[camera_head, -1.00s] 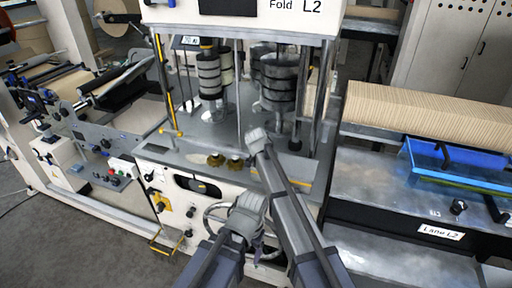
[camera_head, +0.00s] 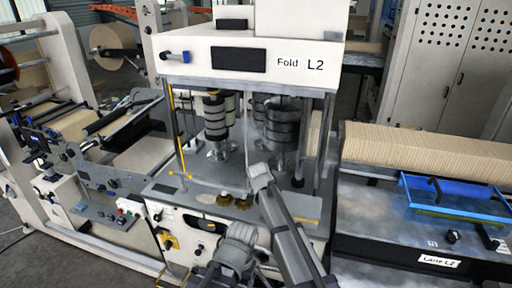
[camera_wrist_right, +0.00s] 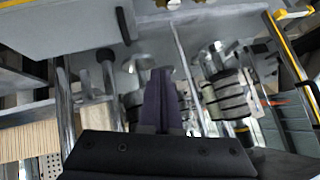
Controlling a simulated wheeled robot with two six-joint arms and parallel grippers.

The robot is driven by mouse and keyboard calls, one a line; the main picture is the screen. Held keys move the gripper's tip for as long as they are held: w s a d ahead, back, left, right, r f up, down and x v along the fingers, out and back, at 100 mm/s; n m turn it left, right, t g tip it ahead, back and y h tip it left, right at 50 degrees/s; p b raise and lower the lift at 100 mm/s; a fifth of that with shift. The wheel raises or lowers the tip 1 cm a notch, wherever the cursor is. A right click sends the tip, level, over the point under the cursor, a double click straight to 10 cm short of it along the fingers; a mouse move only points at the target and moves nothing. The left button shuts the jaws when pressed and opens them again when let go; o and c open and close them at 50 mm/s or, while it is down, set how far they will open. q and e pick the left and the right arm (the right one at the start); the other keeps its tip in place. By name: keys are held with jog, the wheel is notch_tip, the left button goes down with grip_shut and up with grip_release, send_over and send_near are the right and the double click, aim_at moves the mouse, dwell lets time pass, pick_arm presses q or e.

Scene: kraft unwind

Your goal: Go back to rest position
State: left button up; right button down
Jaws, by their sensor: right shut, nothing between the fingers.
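The right wrist view shows my right gripper (camera_wrist_right: 163,98), with dark fingers closed together and nothing between them. It is in front of the fold machine's stacked rollers (camera_wrist_right: 228,95), which look upside down there. In the head view my right arm (camera_head: 285,225) reaches up from the bottom edge, its grey end overlapping the fold machine's front. My left arm (camera_head: 235,252) is lower and to its left, with only grey links showing. I cannot make out any gripper fingers in the head view.
The fold machine labelled Fold L2 (camera_head: 285,62) stands straight ahead, with dark roller stacks and gold knobs (camera_head: 226,199) at its front. An unwind machine (camera_head: 100,160) stands left. A pleated kraft stack (camera_head: 425,150) and blue tray (camera_head: 455,193) are right.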

jog(key=s+d+f+n+g, duration=0.1)
jog(key=s+d+f+g, duration=0.15)
jog(key=s+d, duration=0.6)
jog(key=s+d+f+n+g, duration=0.2)
jog(key=s+d+g, duration=0.1)
jog(key=s, duration=1.1)
jog(key=s+d+f+n+g, duration=0.1)
jog(key=s+d+f+g, duration=0.15)
jog(key=s+d, duration=0.6)
jog(key=s+a+f+n+b, duration=0.2)
jog(key=s+a+f+b, duration=0.2)
jog(key=a+f+b, duration=0.2)
jog(key=s+a+f+n+g+h+b, duration=0.1)
jog(key=s+a+f+n+b, duration=0.1)
jog(key=s+a+f+b, duration=0.3)
jog(key=shift+a+f+g+h+b, duration=0.3)
jog(key=shift+a+f+b, duration=0.65)
jog(key=shift+a+b, duration=0.25)
